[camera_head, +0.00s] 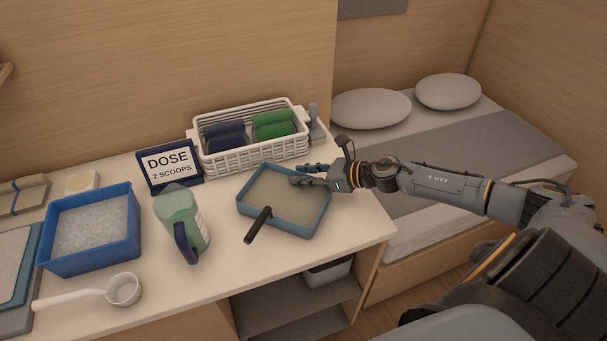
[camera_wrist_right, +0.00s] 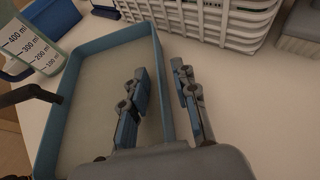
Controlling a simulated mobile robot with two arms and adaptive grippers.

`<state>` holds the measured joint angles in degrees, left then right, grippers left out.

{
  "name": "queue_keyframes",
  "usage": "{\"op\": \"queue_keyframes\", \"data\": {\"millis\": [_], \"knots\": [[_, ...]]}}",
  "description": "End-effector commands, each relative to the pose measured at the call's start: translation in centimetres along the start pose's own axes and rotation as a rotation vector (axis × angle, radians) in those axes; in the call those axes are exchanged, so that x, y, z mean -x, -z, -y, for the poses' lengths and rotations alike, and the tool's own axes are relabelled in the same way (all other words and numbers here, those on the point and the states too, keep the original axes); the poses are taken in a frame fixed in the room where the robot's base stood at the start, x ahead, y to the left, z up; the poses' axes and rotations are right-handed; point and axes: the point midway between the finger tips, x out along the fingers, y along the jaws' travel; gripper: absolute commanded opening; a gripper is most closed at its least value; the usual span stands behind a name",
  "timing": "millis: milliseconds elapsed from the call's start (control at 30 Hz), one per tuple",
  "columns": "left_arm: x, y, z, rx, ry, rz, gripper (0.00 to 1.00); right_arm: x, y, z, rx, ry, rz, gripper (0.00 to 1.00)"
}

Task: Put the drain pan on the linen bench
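The drain pan, a shallow blue-rimmed tray (camera_head: 287,229) with a beige inside and a black handle (camera_head: 258,225), sits on the white counter. In the wrist view its blue rim (camera_wrist_right: 108,43) shows at left and centre. My right gripper (camera_head: 305,175) is at the pan's right-hand side. In the wrist view its fingers (camera_wrist_right: 163,85) straddle the pan wall, one inside and one outside, with gaps visible, so it is open. A low bed-like bench (camera_head: 418,139) with grey cover and pillows, apparently the linen bench, stands at the right. My left gripper is not in view.
A white basket (camera_head: 250,158) with rolled cloths stands behind the pan. A dose sign (camera_head: 170,166), a green jug (camera_head: 181,220), a blue tub (camera_head: 92,260) and a white scoop (camera_head: 122,290) are to the left. The counter's right edge lies between pan and bench.

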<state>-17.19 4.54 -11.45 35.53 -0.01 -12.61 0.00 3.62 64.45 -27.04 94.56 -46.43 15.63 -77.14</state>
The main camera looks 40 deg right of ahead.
Motion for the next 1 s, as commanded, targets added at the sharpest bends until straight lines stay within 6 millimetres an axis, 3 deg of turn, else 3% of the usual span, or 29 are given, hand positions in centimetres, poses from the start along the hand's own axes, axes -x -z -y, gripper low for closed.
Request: {"op": "queue_keyframes", "data": {"millis": [267, 533, 1000], "knots": [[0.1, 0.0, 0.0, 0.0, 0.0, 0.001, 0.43, 0.4, -0.1, 0.0, -0.001, 0.001, -0.002, 0.28], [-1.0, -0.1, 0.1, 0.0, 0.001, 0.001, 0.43, 3.3, 0.2, -0.1, 0.001, -0.002, -0.006, 0.28], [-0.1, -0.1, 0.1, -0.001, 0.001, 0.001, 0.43, 8.3, -0.2, -0.1, -0.005, -0.001, -0.003, 0.28]]}}
